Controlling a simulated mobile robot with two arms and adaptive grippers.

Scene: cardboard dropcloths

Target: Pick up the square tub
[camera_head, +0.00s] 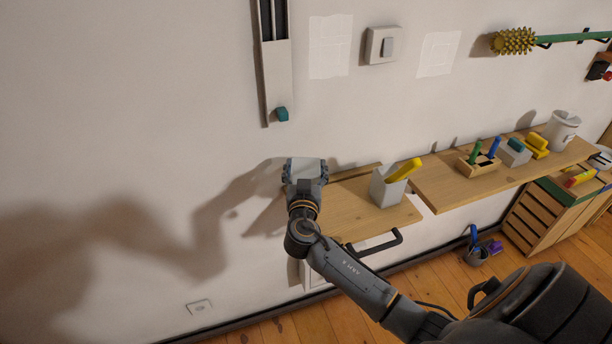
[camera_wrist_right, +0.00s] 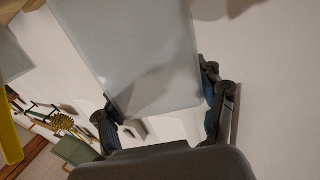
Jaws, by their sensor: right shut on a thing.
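A pale grey square tub (camera_head: 306,166) is between the fingers of my right gripper (camera_head: 306,175), at the left end of the wooden wall shelf in the head view. In the right wrist view, the tub's smooth pale side (camera_wrist_right: 140,45) fills the upper middle. The dark fingers of the right gripper (camera_wrist_right: 160,112) sit on either side of it, shut on it. The gripper hides part of the tub in the head view, and I cannot tell whether its base touches the shelf. My left gripper is not in view.
The shelf (camera_head: 345,212) also holds a pale container (camera_head: 387,188) with a yellow object (camera_head: 404,170) to the right of my gripper. A longer shelf (camera_head: 450,192) farther right carries several items. A wall-mounted strip (camera_head: 278,75) hangs above. The wall is close behind the gripper.

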